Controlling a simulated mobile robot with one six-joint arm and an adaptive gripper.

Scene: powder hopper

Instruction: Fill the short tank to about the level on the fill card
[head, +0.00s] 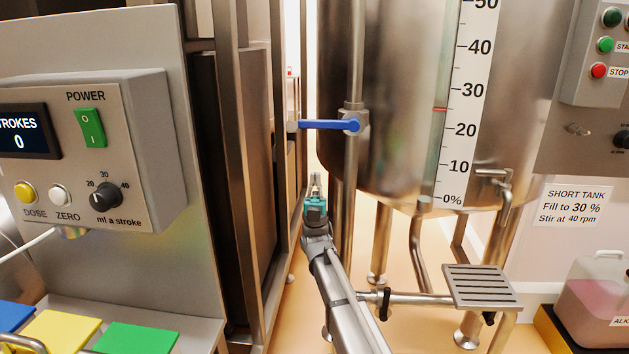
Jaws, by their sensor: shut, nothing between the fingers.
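The steel tank (390,150) fills the middle of the head view. Its white percent scale (464,60) runs from 0% at the bottom to 50 at the top edge. A small red mark (440,109) sits beside the scale at about 25. The fill card (575,204) reads "SHORT TANK, Fill to 30 %, Stir at 40 rpm". A blue valve handle (326,125) lies level, pointing left, crosswise to its upright pipe (353,70). My gripper (316,178) points up below the handle, apart from it in the picture. It is shut and empty.
A panel at left has a green power switch (90,128), a display (22,131) reading "STROKES 0", and a dial (106,196). A control box (597,60) with start and stop buttons is at right. A dark frame (235,180) stands left of my gripper. A jug (597,300) stands lower right.

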